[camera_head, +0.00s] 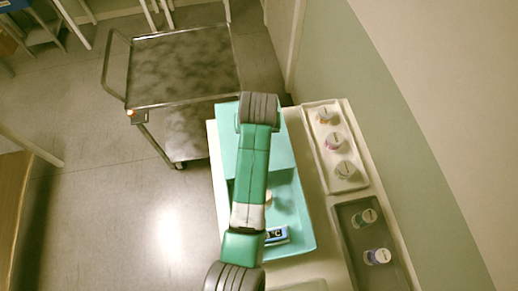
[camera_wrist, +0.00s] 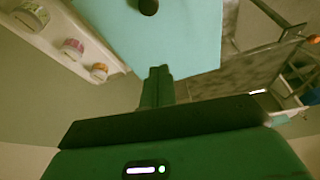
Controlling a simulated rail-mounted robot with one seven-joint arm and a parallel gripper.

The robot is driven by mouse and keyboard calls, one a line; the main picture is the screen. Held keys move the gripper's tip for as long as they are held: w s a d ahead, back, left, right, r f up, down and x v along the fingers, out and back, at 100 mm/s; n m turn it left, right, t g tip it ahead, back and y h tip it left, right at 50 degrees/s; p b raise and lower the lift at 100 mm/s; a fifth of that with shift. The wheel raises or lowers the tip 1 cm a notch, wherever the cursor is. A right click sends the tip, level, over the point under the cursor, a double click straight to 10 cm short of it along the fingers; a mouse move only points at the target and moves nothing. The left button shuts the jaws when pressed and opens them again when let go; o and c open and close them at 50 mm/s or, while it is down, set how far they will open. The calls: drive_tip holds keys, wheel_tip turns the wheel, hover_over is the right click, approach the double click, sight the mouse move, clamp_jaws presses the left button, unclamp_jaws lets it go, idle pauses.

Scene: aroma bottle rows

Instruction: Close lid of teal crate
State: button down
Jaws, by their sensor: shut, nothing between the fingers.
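The teal crate (camera_head: 304,218) sits on the pale counter in the head view. Its near part is open and shows a blue and dark labelled item (camera_head: 277,236) and part of a pale item beside my arm. The teal lid (camera_head: 277,155) is a flat panel over the far end, standing open; its exact tilt is unclear. My arm crosses crate and lid and hides my gripper in the head view. In the wrist view, my gripper (camera_wrist: 158,72) is shut and empty, its tips by the edge of a teal panel (camera_wrist: 185,35), apparently the lid. I cannot tell whether they touch.
A white tray (camera_head: 318,134) with several bottles and a grey tray (camera_head: 352,240) with bottles stand right of the crate, near the wall. A metal cart (camera_head: 185,65) stands beyond the counter at the left.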

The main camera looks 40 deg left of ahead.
drive_tip(key=b+x, duration=0.1)
drive_tip(key=x, duration=0.9)
drive_tip(key=shift+f, duration=0.15)
drive_tip(key=shift+s+d+p, duration=0.75)
drive_tip(key=shift+s+d, duration=0.25)
drive_tip(key=shift+s+d+f, duration=0.2)
drive_tip(key=shift+s+d, duration=0.25)
drive_tip(key=shift+r, duration=0.1)
